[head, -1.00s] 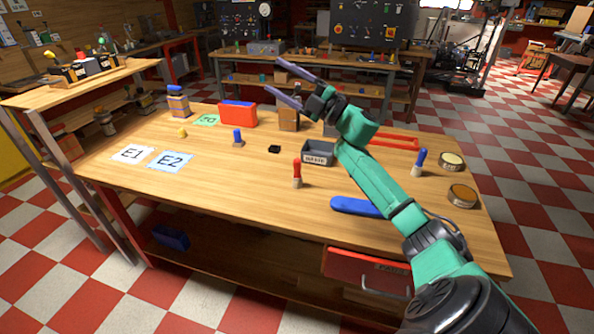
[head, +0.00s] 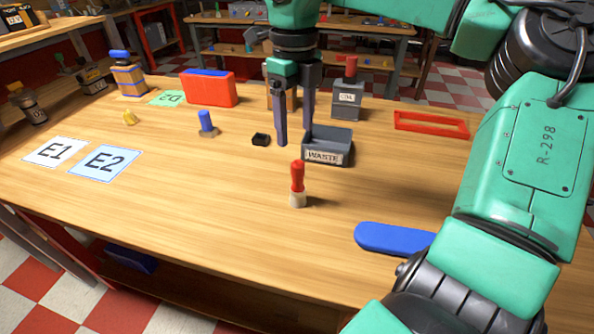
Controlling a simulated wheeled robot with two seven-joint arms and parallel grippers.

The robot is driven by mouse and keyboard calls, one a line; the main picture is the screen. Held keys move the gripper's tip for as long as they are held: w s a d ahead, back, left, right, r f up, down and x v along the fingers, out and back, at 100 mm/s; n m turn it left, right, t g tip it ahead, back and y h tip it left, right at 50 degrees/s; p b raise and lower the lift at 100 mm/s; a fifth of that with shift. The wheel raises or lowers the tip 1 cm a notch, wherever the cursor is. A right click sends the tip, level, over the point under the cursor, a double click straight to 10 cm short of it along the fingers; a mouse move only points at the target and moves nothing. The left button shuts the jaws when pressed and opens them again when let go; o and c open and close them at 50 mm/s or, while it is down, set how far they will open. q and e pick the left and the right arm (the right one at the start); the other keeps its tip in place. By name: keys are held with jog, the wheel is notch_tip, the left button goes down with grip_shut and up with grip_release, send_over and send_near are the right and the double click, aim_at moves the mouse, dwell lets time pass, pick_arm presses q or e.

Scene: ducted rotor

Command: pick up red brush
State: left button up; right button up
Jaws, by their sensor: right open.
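The red brush (head: 298,178) stands upright on the wooden table (head: 190,235), red handle up and pale bristle end down. My right gripper (head: 294,142) points downward with its two fingers apart and nothing between them. In the picture its fingertips show just above and behind the brush's top, apart from it. My left gripper is not in view.
A grey waste bin (head: 328,149) stands just behind the brush. A small black block (head: 261,139) and a blue-handled brush (head: 206,122) are to the left. A blue flat piece (head: 394,238) lies front right.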

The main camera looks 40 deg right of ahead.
aim_at(298, 161)
jog(key=f, duration=1.1)
jog(key=shift+s+d+f, duration=0.15)
jog(key=shift+s+f, duration=0.05)
jog(key=shift+w+f, duration=0.1)
jog(key=shift+f, duration=0.15)
grip_shut()
jog(key=shift+r, duration=0.1)
